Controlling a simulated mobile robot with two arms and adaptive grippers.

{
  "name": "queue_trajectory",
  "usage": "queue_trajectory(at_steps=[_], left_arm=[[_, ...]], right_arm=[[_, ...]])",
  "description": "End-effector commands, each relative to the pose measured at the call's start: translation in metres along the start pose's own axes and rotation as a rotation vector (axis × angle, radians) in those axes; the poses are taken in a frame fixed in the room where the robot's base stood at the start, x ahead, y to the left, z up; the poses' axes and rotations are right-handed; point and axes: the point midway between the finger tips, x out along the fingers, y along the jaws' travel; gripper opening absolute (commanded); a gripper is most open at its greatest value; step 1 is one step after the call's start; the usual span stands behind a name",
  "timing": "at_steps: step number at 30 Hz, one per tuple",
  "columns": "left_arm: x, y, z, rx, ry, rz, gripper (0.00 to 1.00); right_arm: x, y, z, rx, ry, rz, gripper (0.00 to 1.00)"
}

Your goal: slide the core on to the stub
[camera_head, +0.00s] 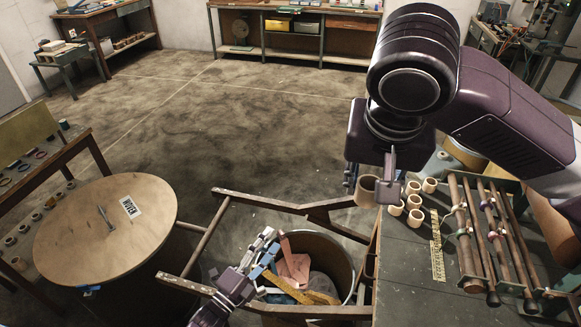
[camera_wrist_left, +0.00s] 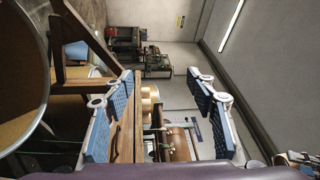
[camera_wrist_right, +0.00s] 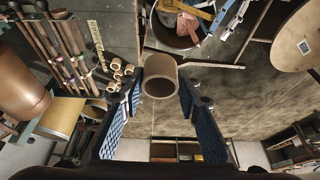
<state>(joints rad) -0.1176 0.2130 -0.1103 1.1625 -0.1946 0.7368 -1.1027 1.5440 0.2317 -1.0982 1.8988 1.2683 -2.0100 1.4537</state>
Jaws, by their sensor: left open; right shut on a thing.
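My right gripper (camera_head: 377,181) is shut on a tan cardboard core (camera_head: 366,191) near the left edge of the dark bench. In the right wrist view the core (camera_wrist_right: 159,76) sits between the blue-padded fingertips (camera_wrist_right: 160,98), its open end showing. My left gripper (camera_head: 258,257) is open and empty, low over the scrap bin. The left wrist view shows its blue-padded fingers (camera_wrist_left: 160,108) spread apart. A short metal pin (camera_head: 105,217) stands on a round wooden disc (camera_head: 75,240) at left, apart from the core. I cannot tell whether this pin is the stub.
Several loose cores (camera_head: 415,203) stand on the dark bench (camera_head: 405,285), beside a yellow ruler (camera_head: 437,247) and a rack of rods (camera_head: 492,235). A bin (camera_head: 330,255) with coloured scraps stands inside a wooden frame (camera_head: 207,237). The floor behind is clear.

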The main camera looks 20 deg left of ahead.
Motion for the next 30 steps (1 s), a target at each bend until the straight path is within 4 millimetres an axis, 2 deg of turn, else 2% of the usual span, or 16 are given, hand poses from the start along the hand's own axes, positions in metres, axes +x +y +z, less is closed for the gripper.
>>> queue_trajectory(at_steps=[1, 3, 5, 9, 14, 15, 18, 22, 25, 30], left_arm=[[0.016, -0.03, 0.001, 0.057, 0.049, -0.058, 0.52], [0.034, -0.069, -0.004, 0.132, 0.118, -0.134, 0.52], [0.046, -0.102, -0.009, 0.202, 0.181, -0.199, 0.52], [0.065, -0.181, -0.032, 0.387, 0.344, -0.355, 0.52], [0.067, -0.268, -0.071, 0.651, 0.57, -0.539, 0.52], [0.063, -0.287, -0.082, 0.727, 0.634, -0.583, 0.52], [0.047, -0.326, -0.11, 0.935, 0.802, -0.678, 0.52], [0.023, -0.35, -0.134, 1.183, 0.995, -0.751, 0.52], [0.011, -0.356, -0.141, 1.303, 1.084, -0.769, 0.52], [0.005, -0.357, -0.148, 1.377, 1.141, -0.774, 0.52]], right_arm=[[0.0, 0.0, 0.0, 0.0, 0.0, 0.0, 0.21], [0.0, 0.0, 0.0, 0.0, 0.0, 0.0, 0.21], [0.0, 0.0, 0.0, 0.0, 0.0, 0.0, 0.21], [0.0, 0.0, 0.0, 0.0, 0.0, 0.0, 0.21], [0.0, 0.0, 0.0, 0.0, 0.0, 0.0, 0.21], [0.0, 0.0, 0.0, 0.0, 0.0, 0.0, 0.21], [0.0, 0.0, 0.0, 0.0, 0.0, 0.0, 0.21], [0.0, 0.0, 0.0, 0.0, 0.0, 0.0, 0.21], [0.0, 0.0, 0.0, 0.0, 0.0, 0.0, 0.21], [0.0, 0.0, 0.0, 0.0, 0.0, 0.0, 0.21]])
